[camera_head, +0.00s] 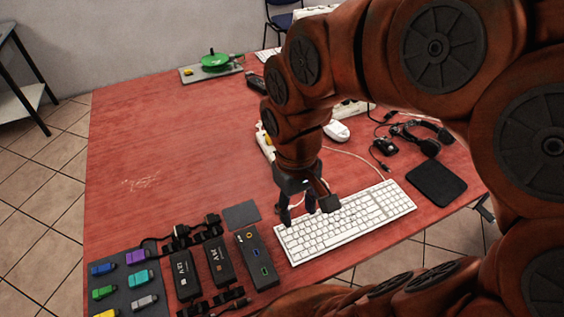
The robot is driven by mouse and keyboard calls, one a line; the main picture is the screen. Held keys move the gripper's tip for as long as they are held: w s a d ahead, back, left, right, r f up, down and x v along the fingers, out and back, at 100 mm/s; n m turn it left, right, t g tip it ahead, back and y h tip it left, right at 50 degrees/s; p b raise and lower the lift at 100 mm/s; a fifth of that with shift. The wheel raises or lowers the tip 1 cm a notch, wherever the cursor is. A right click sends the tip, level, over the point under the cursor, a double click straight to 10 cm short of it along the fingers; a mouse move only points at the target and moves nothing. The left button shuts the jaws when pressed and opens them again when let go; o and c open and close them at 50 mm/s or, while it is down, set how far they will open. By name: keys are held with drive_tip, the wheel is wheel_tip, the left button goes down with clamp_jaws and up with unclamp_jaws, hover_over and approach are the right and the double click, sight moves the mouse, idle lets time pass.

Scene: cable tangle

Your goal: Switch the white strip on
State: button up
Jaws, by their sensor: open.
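My gripper (306,208) is open and empty, pointing down over the upper left part of the white keyboard (350,225). I cannot tell whether its fingers touch the keys. A narrow whitish piece (264,141) shows at the left edge of my arm, just behind the gripper, and looks like part of the white strip. My arm hides most of it, and its switch is not visible. Another pale piece (350,108) shows under the arm on its right side; I cannot tell whether it belongs to a strip.
A black box with ports (257,258), black power adapters (184,274) and a dark tray (128,292) of coloured plugs fill the front left. A white mouse (337,130), headset (428,138) and black pad (436,184) lie right. The red table's left middle (170,150) is clear.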

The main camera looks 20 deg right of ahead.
drive_tip(key=w+d+f, duration=0.2)
drive_tip(key=w, duration=1.3)
drive_tip(key=shift+m+t, duration=0.6)
drive_tip(key=w+d+f, duration=0.2)
drive_tip(key=w+f, duration=0.1)
drive_tip(key=w+d+f, duration=0.2)
drive_tip(key=w+d, duration=0.1)
drive_tip(key=w, duration=0.1)
drive_tip(key=w+d+f, duration=0.3)
drive_tip(key=w, duration=0.1)
drive_tip(key=shift+f+p, duration=0.35)
drive_tip(key=shift+d+f, duration=0.15)
drive_tip(key=shift+f, duration=0.3)
drive_tip(key=shift+f+p, duration=1.05)
drive_tip(key=shift+f, duration=2.55)
drive_tip(key=shift+c, duration=0.2)
clamp_jaws()
